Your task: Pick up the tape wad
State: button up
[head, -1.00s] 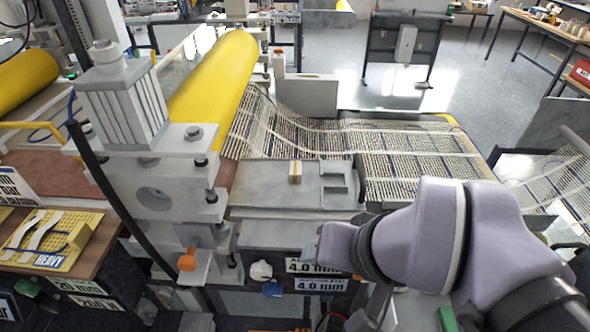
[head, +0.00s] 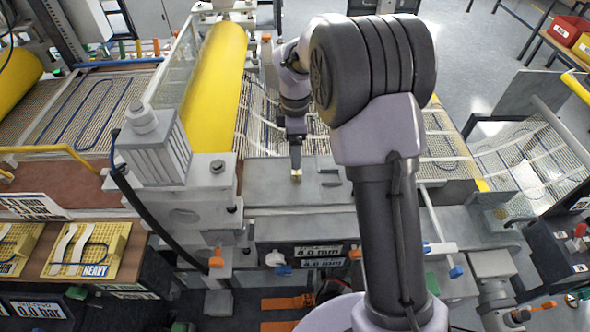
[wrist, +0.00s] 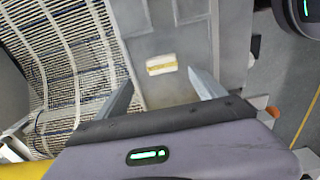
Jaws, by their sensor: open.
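The tape wad (head: 296,174) is a small pale tan block on the grey flat plate (head: 262,185) beside the yellow roller. In the wrist view the tape wad (wrist: 161,65) lies on the grey surface, with a yellowish band across its pale top. My gripper (wrist: 163,92) is open and empty. Its two fingers point toward the wad, one on each side of it in the picture, with the wad slightly beyond the tips. In the head view my gripper (head: 296,160) is directly above the wad, pointing down. I cannot tell the exact gap.
The yellow roller (head: 214,85) and a grey press block (head: 208,205) stand left of the plate. Striped mesh (head: 262,118) runs behind it. A raised grey ledge (head: 331,178) is just right of the wad. Yellow trays (head: 90,250) sit at the left.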

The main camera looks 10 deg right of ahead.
jog(key=f, duration=0.2)
jog(key=f+b, duration=0.1)
jog(key=f, duration=0.4)
jog(key=shift+s+d+f, duration=0.1)
jog(key=shift+s, duration=0.15)
jog(key=c, duration=1.4)
jog(key=shift+c, duration=0.2)
jog(key=shift+r, duration=0.2)
jog(key=shift+r, duration=0.3)
jog(key=r, duration=0.1)
jog(key=s+r, duration=0.1)
jog(key=r, duration=0.1)
jog(key=shift+p, duration=0.3)
jog(key=s+d+r, duration=0.1)
jog(key=s, duration=1.4)
